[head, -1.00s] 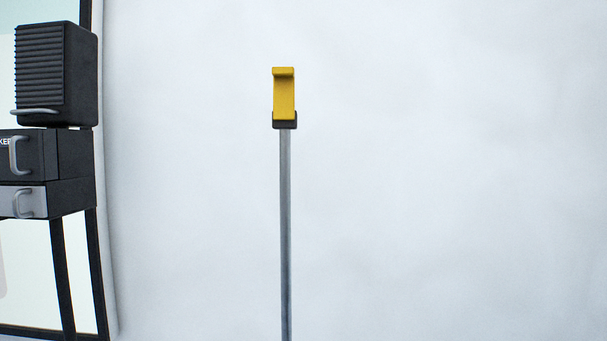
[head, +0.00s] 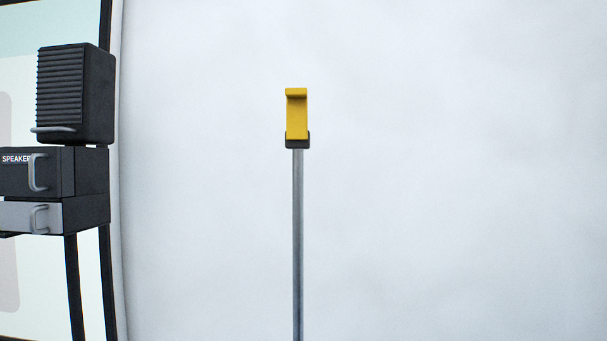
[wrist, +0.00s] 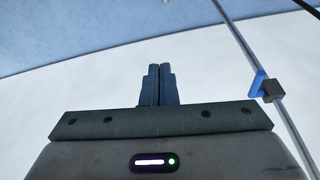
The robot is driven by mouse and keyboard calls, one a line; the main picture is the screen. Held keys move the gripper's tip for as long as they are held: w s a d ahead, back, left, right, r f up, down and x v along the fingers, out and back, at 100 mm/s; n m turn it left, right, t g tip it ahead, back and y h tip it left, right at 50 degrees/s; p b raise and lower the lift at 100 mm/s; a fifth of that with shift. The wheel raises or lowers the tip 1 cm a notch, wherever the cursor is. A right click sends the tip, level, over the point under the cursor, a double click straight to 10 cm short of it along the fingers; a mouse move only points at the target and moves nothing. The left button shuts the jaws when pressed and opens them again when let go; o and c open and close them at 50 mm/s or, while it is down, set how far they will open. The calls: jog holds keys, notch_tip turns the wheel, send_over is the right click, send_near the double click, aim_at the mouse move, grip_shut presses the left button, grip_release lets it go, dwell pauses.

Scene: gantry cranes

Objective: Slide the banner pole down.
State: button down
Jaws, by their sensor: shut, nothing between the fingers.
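The banner pole (head: 298,230) is a thin grey upright rod in the middle of the head view, running out of the bottom of the picture. A yellow hooked piece (head: 297,115) on a dark block (head: 298,141) sits at its visible top. In the wrist view a thin grey rod (wrist: 236,32) crosses the right side at a slant, with a blue piece (wrist: 257,82) on a dark block (wrist: 271,91). My gripper (wrist: 158,68) is shut and empty in the wrist view, to the left of that rod and apart from it. My gripper does not show in the head view.
A dark ribbed speaker box (head: 75,95) stands at the left on dark drawer-like boxes (head: 75,173) with grey handles, one marked SPEAKER. Dark posts (head: 105,280) stand below. The space right of the pole looks clear before a pale background.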

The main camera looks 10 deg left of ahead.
jog(key=c, duration=1.7)
grip_release()
jog(key=o, duration=0.3)
jog(key=w+a+r+n+t+y+b, duration=0.1)
jog(key=w+a+r+y, duration=0.2)
jog(key=r, duration=0.7)
jog(key=w+a, duration=0.2)
jog(key=w, duration=0.2)
jog(key=shift+w+a+n+t+y, duration=0.3)
jog(key=shift+w+y, duration=0.1)
jog(key=n+t+y+b, duration=0.2)
jog(key=n+y, duration=1)
jog(key=y, duration=0.1)
send_near(298, 199)
notch_tip(298, 199, up, 5)
jog(key=d, duration=0.3)
jog(key=p+x, duration=0.4)
jog(key=x, duration=0.9)
jog(key=shift+a+f+m+t+p, duration=0.25)
jog(key=shift+f+m+t+p, duration=0.05)
jog(key=shift+f+p, duration=0.1)
jog(key=shift+s, duration=0.1)
